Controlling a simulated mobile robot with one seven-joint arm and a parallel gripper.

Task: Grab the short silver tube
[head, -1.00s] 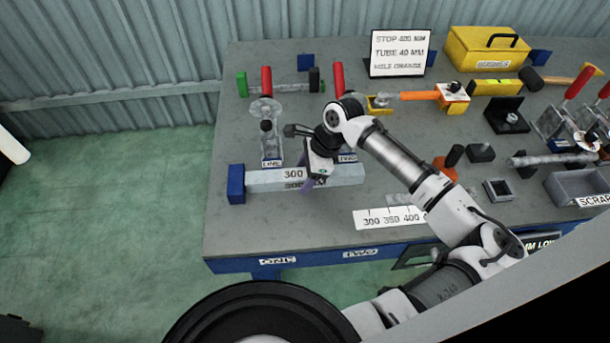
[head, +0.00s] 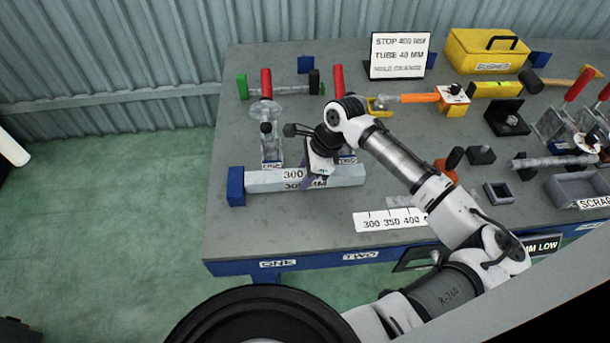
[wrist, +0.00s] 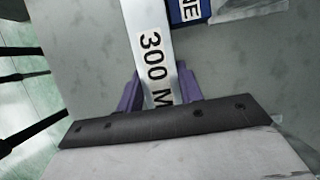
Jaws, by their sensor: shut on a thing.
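The short silver tube (head: 262,181), a square bar marked 300 MM, lies flat near the left front of the workbench. My gripper (head: 310,183) is over its middle, pointing down. In the wrist view, its two purple fingers (wrist: 159,92) stand on either side of the tube (wrist: 149,28), shut on it by the 300 MM label. The wrist housing hides the near part of the tube there. In the head view the tube rests at bench level, and its right end shows past my wrist.
A blue block (head: 236,185) stands at the tube's left end. Clear fixtures with red handles (head: 266,83) stand just behind the tube. A white 300 350 400 scale (head: 385,219) lies in front, to the right. A sign (head: 399,54) and a yellow box (head: 486,48) stand at the back.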

